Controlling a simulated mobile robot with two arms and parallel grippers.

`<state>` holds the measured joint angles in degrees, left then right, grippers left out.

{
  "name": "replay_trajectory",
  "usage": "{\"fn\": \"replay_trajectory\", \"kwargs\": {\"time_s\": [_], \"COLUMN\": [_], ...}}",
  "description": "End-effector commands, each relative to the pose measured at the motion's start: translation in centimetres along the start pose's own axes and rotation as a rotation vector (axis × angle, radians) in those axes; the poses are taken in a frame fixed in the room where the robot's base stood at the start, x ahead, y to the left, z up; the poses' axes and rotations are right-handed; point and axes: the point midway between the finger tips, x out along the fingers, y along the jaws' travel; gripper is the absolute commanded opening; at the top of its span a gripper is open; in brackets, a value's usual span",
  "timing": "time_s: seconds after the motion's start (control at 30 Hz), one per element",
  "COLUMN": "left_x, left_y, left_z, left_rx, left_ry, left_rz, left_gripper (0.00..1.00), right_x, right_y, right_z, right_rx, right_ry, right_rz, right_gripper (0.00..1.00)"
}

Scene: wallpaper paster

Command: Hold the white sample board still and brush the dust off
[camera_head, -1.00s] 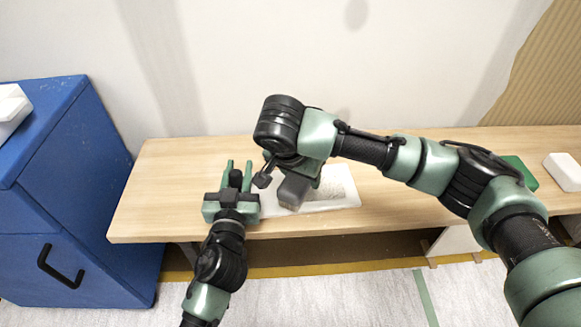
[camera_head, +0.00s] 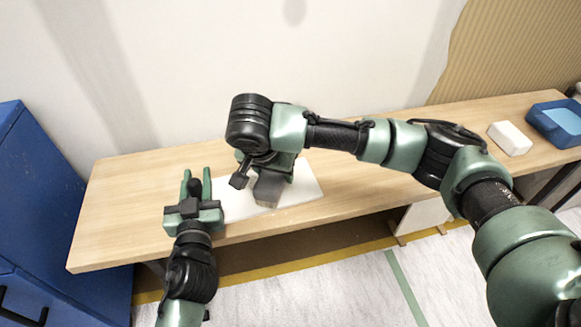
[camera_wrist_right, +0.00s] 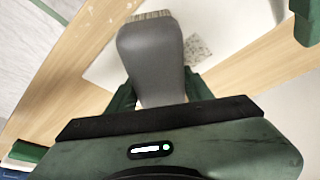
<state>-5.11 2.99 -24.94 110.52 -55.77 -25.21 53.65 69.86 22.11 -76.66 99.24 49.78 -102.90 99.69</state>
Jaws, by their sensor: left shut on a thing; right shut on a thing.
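The white sample board (camera_head: 306,184) lies flat on the wooden bench. In the right wrist view a grey speckled dust patch (camera_wrist_right: 198,48) shows on it, beside the brush. My left gripper (camera_head: 196,187) is at the board's left end, shut on its edge; the exact contact is hard to see. My right gripper (camera_wrist_right: 158,92) is shut on the grey handle of the brush (camera_wrist_right: 150,58), above the board. The brush's pale bristles (camera_wrist_right: 148,16) are at the far end of the handle. In the head view the brush (camera_head: 268,188) hides part of the board.
The wooden bench (camera_head: 120,215) runs along the wall. A white block (camera_head: 510,138) and a blue tray (camera_head: 556,122) stand at its right. A blue cabinet (camera_head: 40,190) is at the left. The bench between the board and the white block is partly covered by my right arm.

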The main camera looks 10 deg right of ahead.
Motion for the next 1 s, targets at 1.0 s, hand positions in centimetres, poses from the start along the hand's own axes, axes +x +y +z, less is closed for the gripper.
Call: {"fn": "replay_trajectory", "kwargs": {"time_s": [1.0], "left_x": [-0.1], "left_y": [-0.1], "left_z": [0.6], "left_rx": [0.002], "left_ry": [-0.011], "left_rz": [-0.003], "left_gripper": [0.0], "right_x": [-8.9], "right_y": [-4.8], "right_z": [-0.1], "right_rx": [-0.001], "right_ry": [0.0], "right_rz": [-0.001], "right_gripper": [0.02]}}
